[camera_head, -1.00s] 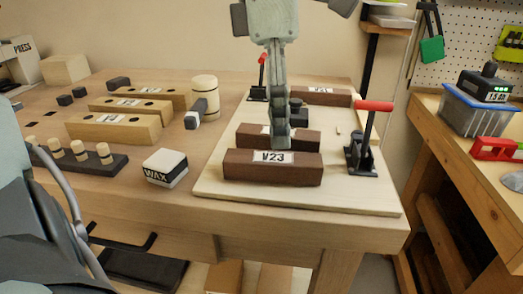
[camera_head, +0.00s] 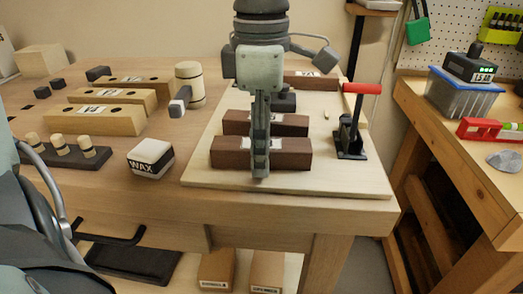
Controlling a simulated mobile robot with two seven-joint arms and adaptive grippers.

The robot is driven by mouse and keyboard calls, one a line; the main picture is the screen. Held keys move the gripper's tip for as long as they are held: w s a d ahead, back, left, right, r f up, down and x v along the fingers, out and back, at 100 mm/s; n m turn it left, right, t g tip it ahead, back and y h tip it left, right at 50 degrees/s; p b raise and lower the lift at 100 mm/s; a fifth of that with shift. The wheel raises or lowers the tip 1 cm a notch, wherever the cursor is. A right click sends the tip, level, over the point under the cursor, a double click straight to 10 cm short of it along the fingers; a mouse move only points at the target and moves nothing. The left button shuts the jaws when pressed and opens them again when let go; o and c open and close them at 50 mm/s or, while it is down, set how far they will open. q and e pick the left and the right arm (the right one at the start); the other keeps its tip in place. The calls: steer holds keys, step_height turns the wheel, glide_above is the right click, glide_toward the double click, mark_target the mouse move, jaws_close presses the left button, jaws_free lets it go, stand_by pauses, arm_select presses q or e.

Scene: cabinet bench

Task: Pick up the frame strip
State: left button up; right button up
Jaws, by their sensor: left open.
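Dark brown wooden strips with white labels lie on the pale board. The front strip (camera_head: 293,154) has its label mostly hidden behind my gripper; a second strip (camera_head: 235,123) lies just behind it, and a third (camera_head: 311,82) lies at the back of the board. Which one is the frame strip I cannot tell. My left gripper (camera_head: 260,170) points down over the middle of the front strip, its fingers seen edge-on and overlapping it in the picture. It is open; whether a finger touches the strip is hidden. My right gripper is not in view.
Red-handled toggle clamp (camera_head: 351,140) stands right of the strips on the pale board (camera_head: 330,188). A mallet (camera_head: 189,85), wax block (camera_head: 150,158), peg rack (camera_head: 70,155) and light wood blocks (camera_head: 108,120) are to the left. A side bench (camera_head: 440,120) is at right.

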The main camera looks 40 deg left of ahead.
arm_select(q)
steer(key=shift+c, duration=0.4)
steer(key=c, duration=1.2)
steer(key=shift+c, duration=0.2)
